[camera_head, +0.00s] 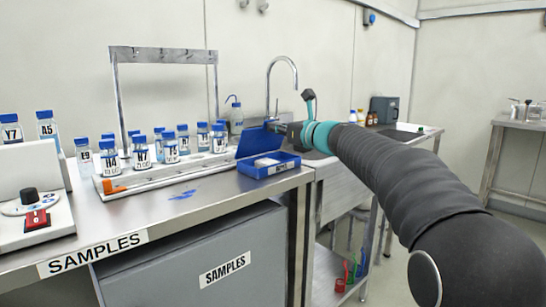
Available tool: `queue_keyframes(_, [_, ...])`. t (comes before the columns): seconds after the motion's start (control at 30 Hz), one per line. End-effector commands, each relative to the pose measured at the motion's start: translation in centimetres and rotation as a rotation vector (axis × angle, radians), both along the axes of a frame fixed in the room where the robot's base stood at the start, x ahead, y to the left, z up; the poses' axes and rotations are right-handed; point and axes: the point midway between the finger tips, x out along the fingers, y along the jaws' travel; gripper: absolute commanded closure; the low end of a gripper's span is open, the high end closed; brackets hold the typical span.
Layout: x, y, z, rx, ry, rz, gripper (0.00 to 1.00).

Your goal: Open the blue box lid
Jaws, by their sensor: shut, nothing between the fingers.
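The blue box (284,165) stands at the right end of the samples bench, near its front edge. Its blue lid (257,142) is raised and leans back to the left, so the box stands open. White contents show inside. My gripper (272,126) is at the upper right edge of the lid, above the back of the box. It is shut with nothing held. Its fingertips are small and partly hidden, and I cannot tell whether they touch the lid.
A white rack (150,183) with several blue-capped bottles stands left of the box. Blue items (183,194) lie on the steel bench in front of it. A tall tap (270,80) rises behind my gripper. A device with a red switch (36,219) is at the far left.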

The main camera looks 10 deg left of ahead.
Motion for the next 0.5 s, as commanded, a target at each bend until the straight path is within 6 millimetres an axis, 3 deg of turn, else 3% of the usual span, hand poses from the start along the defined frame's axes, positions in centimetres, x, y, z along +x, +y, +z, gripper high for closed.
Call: queue_keyframes(0.5, [1.1,1.4,0.0,0.001,0.001,-0.001,1.0])
